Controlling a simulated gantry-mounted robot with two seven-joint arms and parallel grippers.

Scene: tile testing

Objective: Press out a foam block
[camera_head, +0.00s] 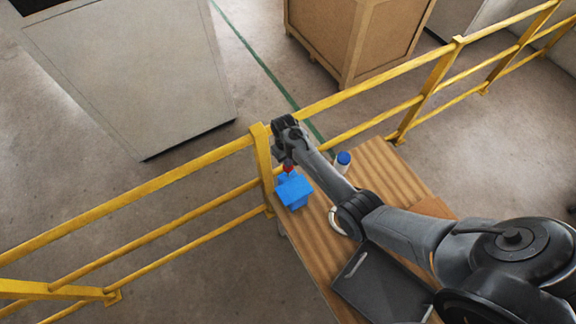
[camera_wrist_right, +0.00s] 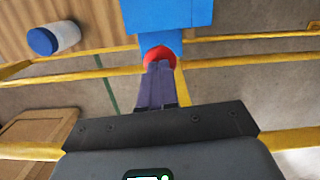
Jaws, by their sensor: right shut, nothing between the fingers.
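A blue device (camera_head: 295,190) stands near the far left corner of the wooden table, and its blue body also shows at the top of the right wrist view (camera_wrist_right: 168,14). A round red part (camera_wrist_right: 158,55) sits on it, like a button or knob. My right gripper (camera_head: 288,162) is at the red part. In the right wrist view its dark fingers (camera_wrist_right: 158,68) are together, with their tips at or against the red part. I cannot tell whether they press it. I cannot make out a separate foam block. My left gripper is not in view.
The wooden table (camera_head: 393,166) also holds a white container with a blue lid (camera_head: 343,161), a dark flat case (camera_head: 382,284) and a white ring-shaped thing (camera_head: 335,222) partly behind my arm. A yellow railing (camera_head: 190,170) runs close along the table's far edge.

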